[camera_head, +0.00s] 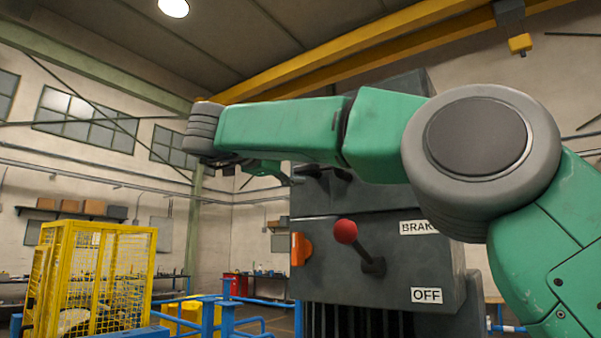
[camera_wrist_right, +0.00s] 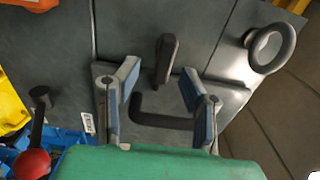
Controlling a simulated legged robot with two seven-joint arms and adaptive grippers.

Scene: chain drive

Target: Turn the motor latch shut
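A dark upright lever (camera_wrist_right: 167,60), which looks like the motor latch, stands on the grey machine face in the right wrist view. A dark bent bar (camera_wrist_right: 165,118) lies just below it. My right gripper (camera_wrist_right: 160,72) is open, with its blue-padded fingers apart on either side of the lever; neither finger seems to touch it. In the head view my green right arm reaches across to the left, and the right gripper (camera_head: 285,174) points back at the top of the grey machine (camera_head: 335,265). The latch cannot be made out clearly there. My left gripper is not in view.
A red-knobbed lever (camera_head: 346,231) sticks out near the BRAKE and OFF labels (camera_head: 426,295). An orange part (camera_head: 301,248) is on the machine's left side. A grey ring handle (camera_wrist_right: 268,48) is right of the lever. A yellow cage (camera_head: 95,270) and blue rails (camera_head: 208,318) stand left.

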